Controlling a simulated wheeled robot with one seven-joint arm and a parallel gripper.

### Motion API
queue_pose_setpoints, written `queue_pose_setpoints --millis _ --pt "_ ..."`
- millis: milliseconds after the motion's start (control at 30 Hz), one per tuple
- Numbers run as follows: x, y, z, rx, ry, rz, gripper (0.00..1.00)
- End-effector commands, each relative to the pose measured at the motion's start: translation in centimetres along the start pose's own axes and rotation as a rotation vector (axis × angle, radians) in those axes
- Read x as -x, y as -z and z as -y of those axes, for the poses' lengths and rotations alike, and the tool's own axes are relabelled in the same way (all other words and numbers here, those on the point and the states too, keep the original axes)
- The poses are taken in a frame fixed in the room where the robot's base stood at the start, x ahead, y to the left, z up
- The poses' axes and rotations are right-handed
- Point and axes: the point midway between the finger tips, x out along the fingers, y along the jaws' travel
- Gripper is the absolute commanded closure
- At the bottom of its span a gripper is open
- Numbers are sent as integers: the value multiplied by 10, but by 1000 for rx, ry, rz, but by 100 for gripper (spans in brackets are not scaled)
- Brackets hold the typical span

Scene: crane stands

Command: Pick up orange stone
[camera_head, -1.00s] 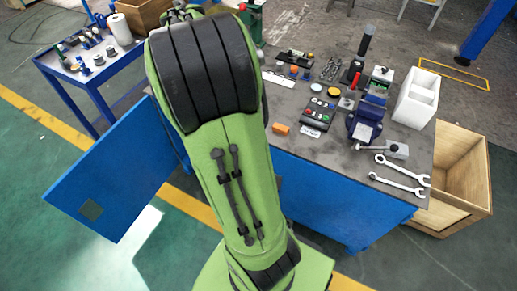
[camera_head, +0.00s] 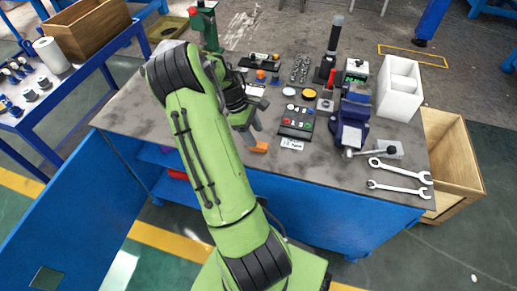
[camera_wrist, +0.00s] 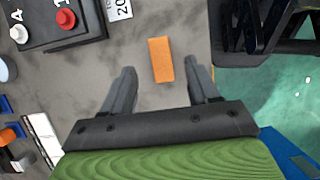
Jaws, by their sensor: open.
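The orange stone (camera_wrist: 161,59) is a small rectangular block lying flat on the grey worktop. In the wrist view it lies just beyond my gripper (camera_wrist: 161,82), roughly centred between the two fingers and a little toward the right one. The gripper is open and empty. I cannot tell the exact height of the fingers over the worktop.
A black button panel (camera_head: 296,123) stands close to the right of the stone. The worktop's front edge is near the stone. Bare worktop (camera_head: 130,108) lies left of my arm.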

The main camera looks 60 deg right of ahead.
Motion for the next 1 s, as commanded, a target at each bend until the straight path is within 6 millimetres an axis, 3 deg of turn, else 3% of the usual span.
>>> queue_pose_setpoints --millis 200,433,800,1000 --pt "-44 3 0 -1 3 2 40" --pt "-45 2 0 0 1 0 40" --pt "-45 2 0 -1 1 0 97" --pt "-45 1 0 -1 1 0 100"
